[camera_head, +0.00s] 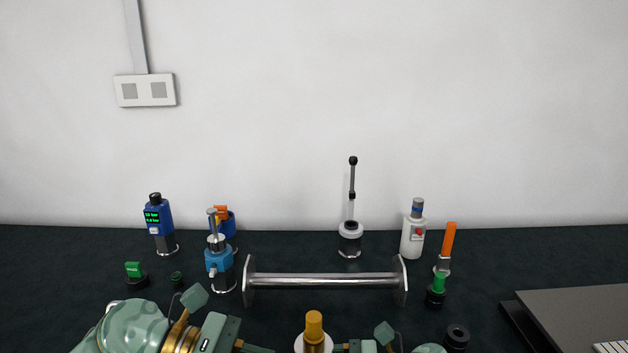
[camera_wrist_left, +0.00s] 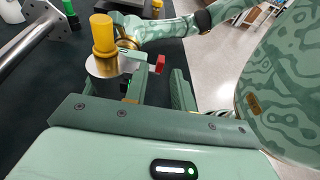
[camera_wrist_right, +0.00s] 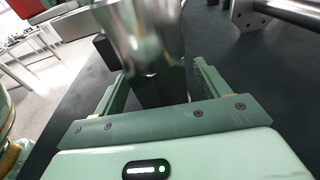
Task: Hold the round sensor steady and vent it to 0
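The round sensor (camera_head: 313,337) has a gold cap over a silver body and shows at the bottom centre of the head view. In the left wrist view the sensor (camera_wrist_left: 104,66) carries a small green-lit display and a red handle (camera_wrist_left: 160,64). My right gripper (camera_wrist_right: 160,82) has its fingers on both sides of the sensor's silver body (camera_wrist_right: 142,38), apparently shut on it; the contact is partly hidden. My left gripper (camera_wrist_left: 158,75) is open, its fingers apart, with the red handle seen between and beyond the fingertips. Contact with the handle cannot be told.
A metal bar on two end plates (camera_head: 325,280) lies just beyond the sensor. Blue devices (camera_head: 158,225) (camera_head: 219,262) stand left, a white bottle-like device (camera_head: 413,235) and an orange-handled part (camera_head: 448,245) right. A black ring (camera_head: 457,337) lies front right, beside a grey laptop-like slab (camera_head: 570,318).

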